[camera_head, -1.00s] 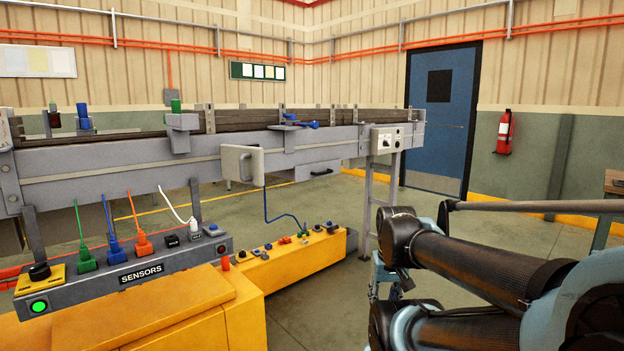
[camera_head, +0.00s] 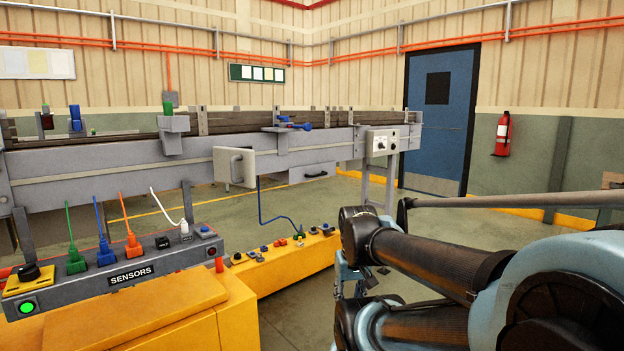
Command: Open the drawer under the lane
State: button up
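The lane (camera_head: 120,175) is a long grey conveyor frame running across the left and middle. Under its right part hangs a grey drawer (camera_head: 309,175) with a dark bar handle (camera_head: 316,175); its front looks flush and shut. To its left, a pale box-like panel (camera_head: 222,166) with a grey handle stands out from the lane's side. My arm (camera_head: 430,262) reaches in from the right edge, with dark links and pale blue joints. It is apart from the drawer, to its right and lower in the picture.
A yellow bench with a grey SENSORS box (camera_head: 130,272) and coloured plugs fills the lower left. A low yellow control box (camera_head: 280,266) stands below the lane, near the drawer. A lane leg (camera_head: 390,185) stands right of the drawer. Open floor lies toward the blue door (camera_head: 438,120).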

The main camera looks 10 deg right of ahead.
aim_at(296, 174)
jog(key=i, duration=0.9)
jog(key=z, duration=0.05)
